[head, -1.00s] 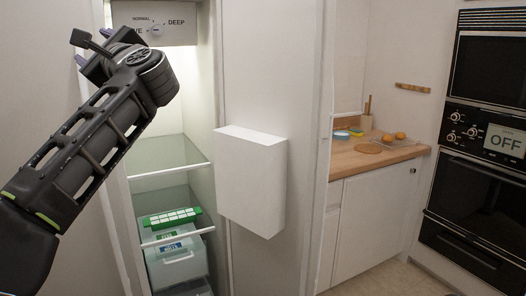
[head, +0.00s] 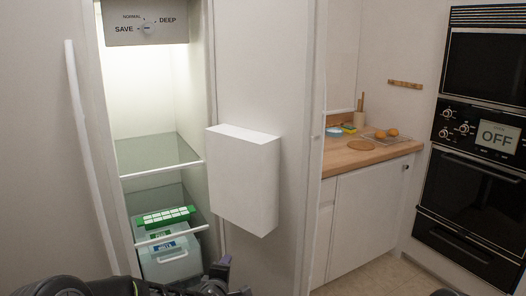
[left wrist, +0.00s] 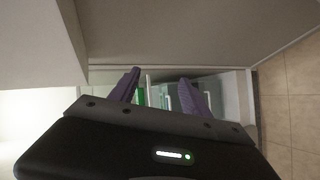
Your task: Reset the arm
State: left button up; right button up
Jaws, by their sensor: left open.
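My left arm lies low along the bottom edge of the head view, with its gripper (head: 228,279) below and in front of the open fridge compartment. In the left wrist view the two purple fingers of this gripper (left wrist: 160,78) stand apart with nothing held between them. The green and pale containers in the fridge show beyond the fingers. My right gripper is not in view.
The open fridge (head: 160,90) has a dial (head: 147,28), glass shelves, a green-white tray (head: 166,216) and lidded bins (head: 170,258). A white box (head: 243,180) juts from the panel beside it. A wooden counter (head: 340,160) and black wall ovens (head: 480,130) stand at right.

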pick_arm(q)
jog(key=s+d+f+m+g+h, duration=0.25)
jog(key=s+f+m+g, duration=0.45)
jog(key=s+f, duration=1.25)
jog(key=s+f+m+g, duration=0.3)
jog(key=s+f, duration=0.1)
jog(key=s, duration=0.8)
jog(key=s+d+f+m+g, duration=0.1)
jog(key=s+f+m, duration=0.3)
jog(key=s, duration=0.8)
jog(key=shift+s+d+g+h, duration=0.15)
jog(key=shift+s+g+h, duration=0.25)
jog(key=shift+g, duration=0.5)
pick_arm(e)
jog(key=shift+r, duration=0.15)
pick_arm(q)
jog(key=shift+f, duration=0.1)
jog(key=shift+c, duration=0.5)
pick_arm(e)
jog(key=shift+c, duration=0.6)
